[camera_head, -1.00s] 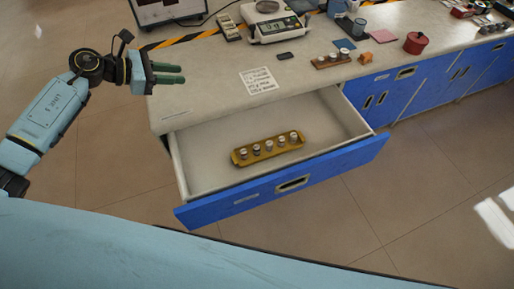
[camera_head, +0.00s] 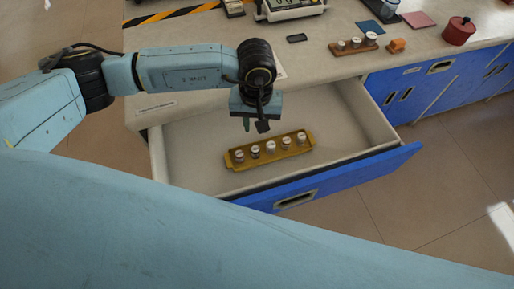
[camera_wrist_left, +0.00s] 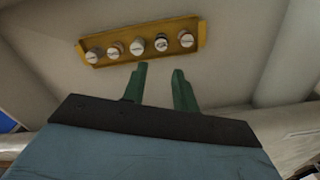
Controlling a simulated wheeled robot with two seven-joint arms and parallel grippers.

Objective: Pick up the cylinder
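Several small whitish cylinders with pale tops stand in a row in a yellow tray (camera_head: 308,139) inside the open drawer; the middle cylinder (camera_head: 270,147) is clear in the head view. In the left wrist view the tray (camera_wrist_left: 202,32) lies ahead of the fingers, with its middle cylinder (camera_wrist_left: 137,47) near the left fingertip in the picture. My left gripper (camera_head: 248,124) points down over the drawer, just behind the tray. Its green fingers (camera_wrist_left: 159,72) are apart, with nothing between them. My right gripper is not in view.
The drawer's blue front (camera_head: 350,174) and pale side walls surround the tray. The drawer floor beside the tray is bare.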

